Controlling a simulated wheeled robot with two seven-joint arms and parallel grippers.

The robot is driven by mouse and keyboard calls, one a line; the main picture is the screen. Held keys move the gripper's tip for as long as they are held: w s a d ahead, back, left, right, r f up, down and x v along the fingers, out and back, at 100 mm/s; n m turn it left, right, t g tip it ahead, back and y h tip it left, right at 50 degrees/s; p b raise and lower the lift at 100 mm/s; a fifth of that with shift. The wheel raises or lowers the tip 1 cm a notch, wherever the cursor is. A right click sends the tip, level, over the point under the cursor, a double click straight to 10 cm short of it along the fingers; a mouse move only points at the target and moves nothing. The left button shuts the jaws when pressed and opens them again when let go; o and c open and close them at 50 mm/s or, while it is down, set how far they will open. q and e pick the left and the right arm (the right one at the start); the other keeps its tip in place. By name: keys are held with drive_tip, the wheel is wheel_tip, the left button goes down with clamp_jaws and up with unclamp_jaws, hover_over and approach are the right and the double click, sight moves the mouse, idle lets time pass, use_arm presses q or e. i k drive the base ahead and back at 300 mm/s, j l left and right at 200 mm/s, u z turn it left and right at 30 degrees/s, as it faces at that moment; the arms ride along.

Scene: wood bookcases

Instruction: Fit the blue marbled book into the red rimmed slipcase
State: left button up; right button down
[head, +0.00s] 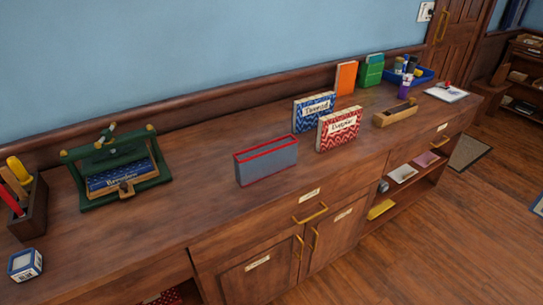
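The grey slipcase (266,164) with a red rim stands upright on the wood counter, near its front edge. Its open side faces up and it looks empty. A blue patterned book (314,112) with a white label stands upright behind and to the right of it. Another blue patterned book (120,178) with a label lies in a green press (82,188) at the left. I cannot tell for sure which of the two is the marbled one. Neither of my grippers is in view.
A red patterned book (338,128) stands right of the slipcase. Orange (346,78) and green (370,71) books, a blue tray (424,75) and a wooden box (395,115) are farther right. A tool holder (34,210) and small box (25,265) stand left. Counter between press and slipcase is clear.

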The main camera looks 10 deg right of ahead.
sight(256, 164)
drive_tip(key=i+l+u, duration=0.15)
drive_tip(key=l, duration=0.2)
drive_tip(key=i+l+u, duration=0.1)
drive_tip(key=l, duration=0.2)
drive_tip(key=i+l+u, duration=0.15)
drive_tip(key=l, duration=0.25)
drive_tip(key=i+l+u, duration=0.1)
drive_tip(key=l, duration=0.25)
drive_tip(key=i+l+u, duration=0.15)
drive_tip(key=l, duration=0.25)
